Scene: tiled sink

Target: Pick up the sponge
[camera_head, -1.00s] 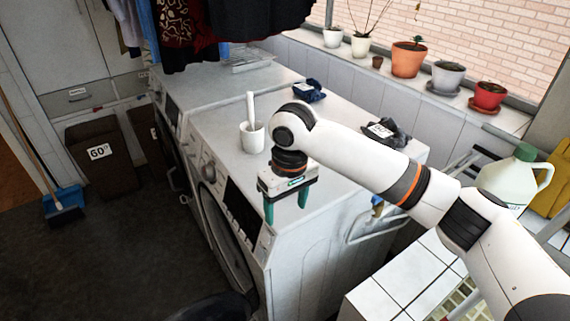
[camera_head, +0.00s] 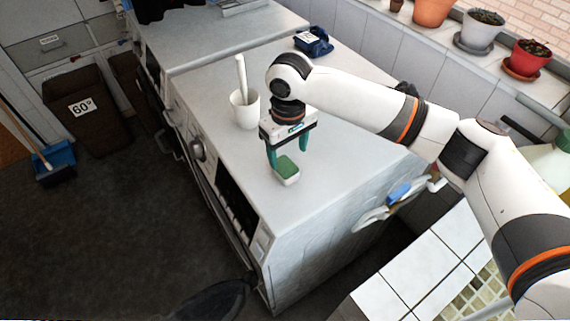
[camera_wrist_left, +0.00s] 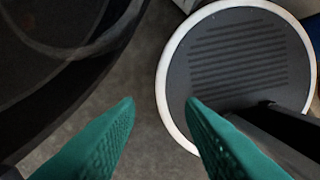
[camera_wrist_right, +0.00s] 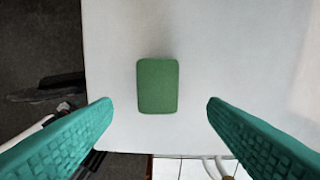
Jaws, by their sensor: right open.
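The sponge (camera_head: 286,169), green on top with a pale lower layer, lies flat on the white washing machine top near its front edge. My right gripper (camera_head: 288,157) is open, just above and behind the sponge, pointing down. In the right wrist view the sponge (camera_wrist_right: 158,86) shows as a green rectangle ahead of and between the two spread teal fingers (camera_wrist_right: 160,103), touching neither. My left gripper (camera_wrist_left: 161,102) shows only in its own wrist view, open and empty above the floor.
A white mug (camera_head: 245,108) with a white stick stands left of my right gripper. A blue folded cloth (camera_head: 313,42) lies farther back. Potted plants (camera_head: 479,32) line the sill, and a tiled counter (camera_head: 420,270) is at front right. The machine top around the sponge is clear.

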